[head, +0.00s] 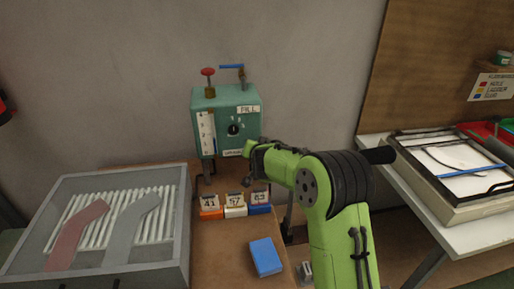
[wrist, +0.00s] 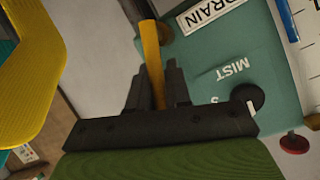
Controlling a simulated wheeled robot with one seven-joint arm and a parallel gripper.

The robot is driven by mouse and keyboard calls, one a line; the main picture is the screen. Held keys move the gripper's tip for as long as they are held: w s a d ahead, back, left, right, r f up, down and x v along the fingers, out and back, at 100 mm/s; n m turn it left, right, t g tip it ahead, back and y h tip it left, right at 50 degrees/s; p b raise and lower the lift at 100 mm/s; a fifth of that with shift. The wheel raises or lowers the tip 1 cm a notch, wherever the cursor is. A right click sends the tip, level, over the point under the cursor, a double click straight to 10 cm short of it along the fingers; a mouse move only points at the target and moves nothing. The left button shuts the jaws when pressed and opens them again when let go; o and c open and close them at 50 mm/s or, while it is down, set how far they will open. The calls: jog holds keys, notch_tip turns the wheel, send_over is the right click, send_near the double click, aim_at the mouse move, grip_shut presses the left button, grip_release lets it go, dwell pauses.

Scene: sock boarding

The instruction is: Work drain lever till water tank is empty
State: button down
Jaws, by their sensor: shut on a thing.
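The teal water tank box (head: 228,112) is on the grey wall, with a white numbered gauge strip (head: 206,133), a FILL label, a dark dial, a red knob and a blue lever on top. In the wrist view the teal face (wrist: 235,55) shows DRAIN and MIST labels. The yellow drain lever (wrist: 151,45) stands between the dark fingers of my gripper (wrist: 155,88), shut on it. In the head view my gripper (head: 250,150) is at the tank's lower right corner and hides the lever. The water level is too small to read.
Below the tank are numbered blocks (head: 235,203) in orange, white and blue. A blue block (head: 266,257) lies on the brown bench. A grey-framed box (head: 120,220) with ribs and two sock-shaped boards is at left. A white table (head: 455,225) with trays is at right.

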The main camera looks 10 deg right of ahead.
jog(key=c, duration=1.1)
grip_release()
jog(key=shift+c, duration=0.2)
jog(key=v, duration=1.5)
jog(key=shift+s+p, duration=0.35)
jog(key=shift+p, duration=0.1)
jog(key=shift+a+r, duration=0.1)
